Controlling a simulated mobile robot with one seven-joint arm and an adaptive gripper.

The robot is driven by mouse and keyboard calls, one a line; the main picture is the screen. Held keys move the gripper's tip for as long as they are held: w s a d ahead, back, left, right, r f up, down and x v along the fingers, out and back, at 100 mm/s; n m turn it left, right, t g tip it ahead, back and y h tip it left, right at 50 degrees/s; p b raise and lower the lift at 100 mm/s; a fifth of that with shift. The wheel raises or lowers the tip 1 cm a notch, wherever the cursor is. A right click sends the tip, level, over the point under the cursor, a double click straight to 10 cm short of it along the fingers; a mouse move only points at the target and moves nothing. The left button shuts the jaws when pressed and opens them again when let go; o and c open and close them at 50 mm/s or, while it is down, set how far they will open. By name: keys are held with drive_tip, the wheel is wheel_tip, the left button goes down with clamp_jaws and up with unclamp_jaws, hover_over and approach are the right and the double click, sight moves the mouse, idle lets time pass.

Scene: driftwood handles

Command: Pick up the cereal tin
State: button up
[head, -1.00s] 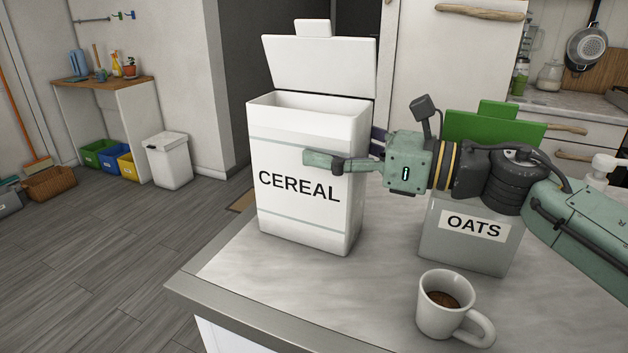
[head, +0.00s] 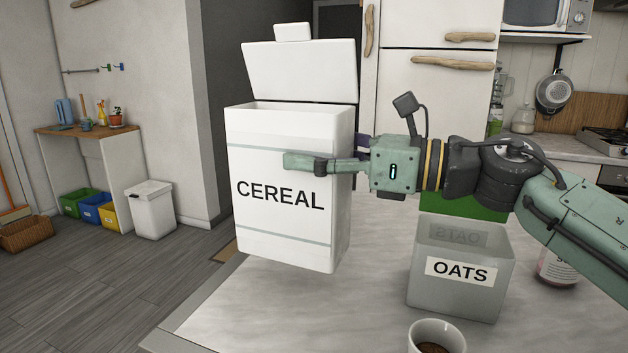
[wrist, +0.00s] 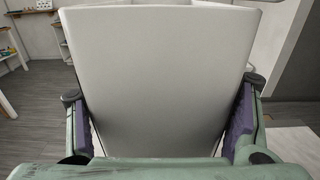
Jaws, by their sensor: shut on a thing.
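The cereal tin (head: 285,225) is a tall white box marked CEREAL, with its lid (head: 300,72) standing open at the back. It is upright in the head view, and its base appears to hang above the counter. My gripper (head: 325,165) is shut on the tin from the right side, with one finger across the front face above the lettering. The other finger is mostly hidden behind the tin. In the wrist view the tin's plain side (wrist: 155,85) fills the space between the two purple finger pads.
A grey translucent OATS container (head: 460,290) stands on the counter (head: 300,315) under my arm, with a green thing behind it. A mug (head: 437,338) is at the front edge of the picture. A jar (head: 556,268) stands at right. Counter left of the OATS container is clear.

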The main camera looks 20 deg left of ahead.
sight(314, 61)
drive_tip(key=shift+r+b, duration=0.5)
drive_tip(key=shift+r, duration=5.35)
